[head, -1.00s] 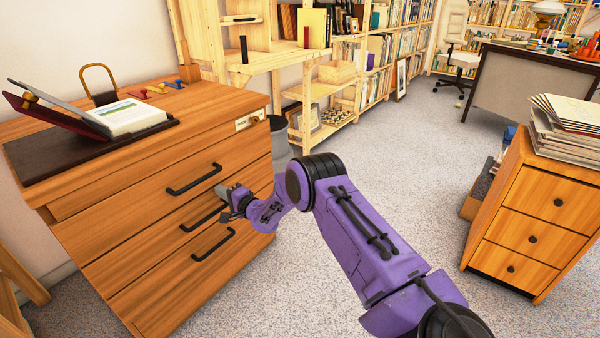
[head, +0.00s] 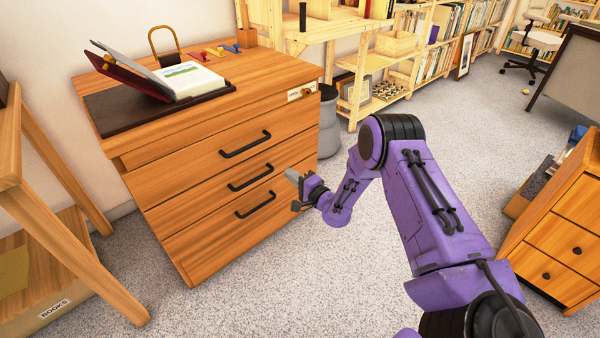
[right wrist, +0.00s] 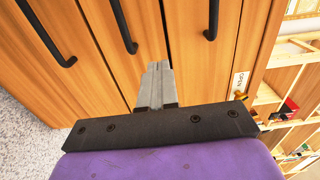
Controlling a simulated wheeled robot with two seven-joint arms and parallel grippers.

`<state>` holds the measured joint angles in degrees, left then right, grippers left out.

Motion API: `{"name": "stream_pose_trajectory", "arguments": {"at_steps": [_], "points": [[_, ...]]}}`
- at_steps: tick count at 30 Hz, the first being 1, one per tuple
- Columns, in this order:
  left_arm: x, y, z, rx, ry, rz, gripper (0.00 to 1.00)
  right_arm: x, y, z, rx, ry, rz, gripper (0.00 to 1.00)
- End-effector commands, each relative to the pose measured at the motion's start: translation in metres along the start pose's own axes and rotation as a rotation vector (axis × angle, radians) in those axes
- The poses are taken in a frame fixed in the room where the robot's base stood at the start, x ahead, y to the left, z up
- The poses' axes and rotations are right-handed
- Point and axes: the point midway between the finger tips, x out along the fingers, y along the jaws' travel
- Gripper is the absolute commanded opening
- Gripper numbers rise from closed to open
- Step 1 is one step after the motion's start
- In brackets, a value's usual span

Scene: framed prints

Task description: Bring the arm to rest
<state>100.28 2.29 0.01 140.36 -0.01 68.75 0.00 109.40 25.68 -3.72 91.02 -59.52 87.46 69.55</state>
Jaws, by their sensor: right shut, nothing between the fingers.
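My purple right arm reaches in from the lower right of the head view. Its right gripper (head: 296,190) is in front of the wooden drawer cabinet (head: 165,205), by its right edge. The gripper's grey fingers (right wrist: 155,88) show in the right wrist view, shut together with nothing between them. They point at the drawer fronts, to the right of the black handles (head: 250,176) in the head view. All drawers look closed. My left gripper is not in view.
An open book (head: 185,80) lies on a dark board on the cabinet top. A grey bin (head: 328,125) stands behind the cabinet. A wooden shelf unit (head: 345,30) is at the back, a second drawer unit (head: 560,235) at the right, and a wooden stand (head: 60,170) at the left. Carpet between is clear.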

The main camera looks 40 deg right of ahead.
Motion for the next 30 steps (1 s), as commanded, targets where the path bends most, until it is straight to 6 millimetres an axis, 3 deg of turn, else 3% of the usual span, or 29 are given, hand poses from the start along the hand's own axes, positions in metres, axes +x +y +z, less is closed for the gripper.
{"name": "stream_pose_trajectory", "arguments": {"at_steps": [4,11,14,16,17,20,24,30], "points": [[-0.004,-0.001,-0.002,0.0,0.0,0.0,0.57,-0.016,-0.001,0.001,0.0,-0.001,0.0,0.0],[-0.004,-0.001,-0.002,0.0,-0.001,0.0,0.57,-0.02,0.001,0.001,-0.003,-0.001,0.001,0.0],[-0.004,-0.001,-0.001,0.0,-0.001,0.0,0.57,-0.02,0.003,0.0,-0.084,0.0,0.009,0.0],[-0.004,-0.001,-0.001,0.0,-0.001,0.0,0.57,-0.028,0.016,-0.005,-0.217,0.049,0.068,0.0],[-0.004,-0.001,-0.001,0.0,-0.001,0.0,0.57,-0.038,0.029,-0.004,-0.283,0.078,0.126,0.0],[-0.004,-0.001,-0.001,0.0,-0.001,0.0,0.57,-0.092,0.086,0.024,-0.5,0.107,0.408,0.0],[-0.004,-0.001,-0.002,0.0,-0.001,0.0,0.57,-0.184,0.143,0.065,-0.714,0.012,0.768,0.0],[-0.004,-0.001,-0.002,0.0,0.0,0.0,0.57,-0.303,0.171,0.102,-0.883,-0.17,1.124,0.0]]}}
